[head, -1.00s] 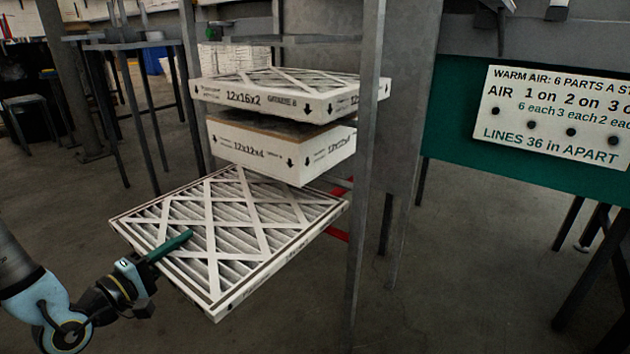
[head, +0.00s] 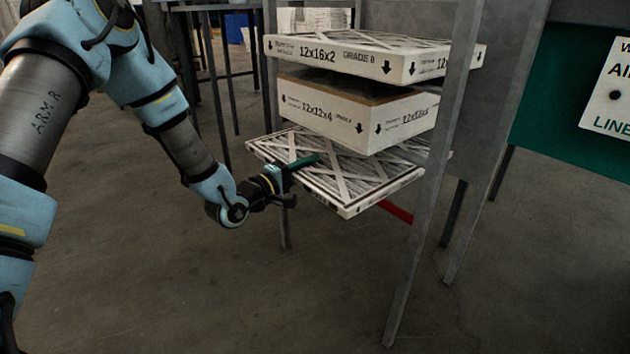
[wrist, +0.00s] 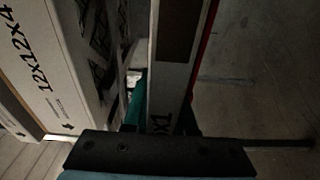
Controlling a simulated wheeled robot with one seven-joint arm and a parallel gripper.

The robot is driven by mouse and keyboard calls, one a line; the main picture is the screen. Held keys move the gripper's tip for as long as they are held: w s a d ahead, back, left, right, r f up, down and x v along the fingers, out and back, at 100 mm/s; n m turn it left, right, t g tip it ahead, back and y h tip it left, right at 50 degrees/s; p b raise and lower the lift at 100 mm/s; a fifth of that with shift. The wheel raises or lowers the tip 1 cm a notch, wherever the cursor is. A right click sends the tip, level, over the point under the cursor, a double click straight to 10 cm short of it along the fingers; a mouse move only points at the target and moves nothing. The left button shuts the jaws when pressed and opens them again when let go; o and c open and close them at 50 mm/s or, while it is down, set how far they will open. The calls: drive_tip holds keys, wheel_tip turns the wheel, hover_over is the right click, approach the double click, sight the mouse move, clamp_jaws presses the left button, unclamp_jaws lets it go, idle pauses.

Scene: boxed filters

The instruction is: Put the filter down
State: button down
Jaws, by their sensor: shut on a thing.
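A flat white pleated filter (head: 335,172) with a lattice of white strips lies level in the head view, partly under the 12x12x4 box. My gripper (head: 303,163) is shut on its near left edge, with one green finger showing on top of it. In the wrist view the filter's edge (wrist: 172,75) stands upright in the picture, with a green finger (wrist: 136,105) beside it. The far part of the filter is hidden by the box and the rack post. I cannot tell whether it rests on its support.
A 12x12x4 box (head: 345,112) sits close above the filter, also seen at left in the wrist view. A 12x16x2 filter (head: 370,60) sits above that. A grey rack post (head: 435,180) stands in front at right. A red bar (head: 397,211) shows below the filter.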

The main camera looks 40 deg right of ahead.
drive_tip(key=shift+d, duration=0.6)
drive_tip(key=shift+d+f+b, duration=0.2)
drive_tip(key=shift+f+b, duration=0.9)
drive_tip(key=shift+f, duration=0.65)
drive_tip(key=shift+f, duration=0.15)
drive_tip(key=c, duration=0.7)
unclamp_jaws()
drive_tip(key=a+p, duration=0.1)
drive_tip(key=a, duration=0.3)
drive_tip(key=a+p, duration=0.1)
drive_tip(key=a, duration=0.3)
drive_tip(key=a+p, duration=0.1)
drive_tip(key=a, duration=0.3)
drive_tip(key=shift+s+r+p, duration=0.2)
drive_tip(key=shift+s+p, duration=0.1)
drive_tip(key=shift+p, duration=0.1)
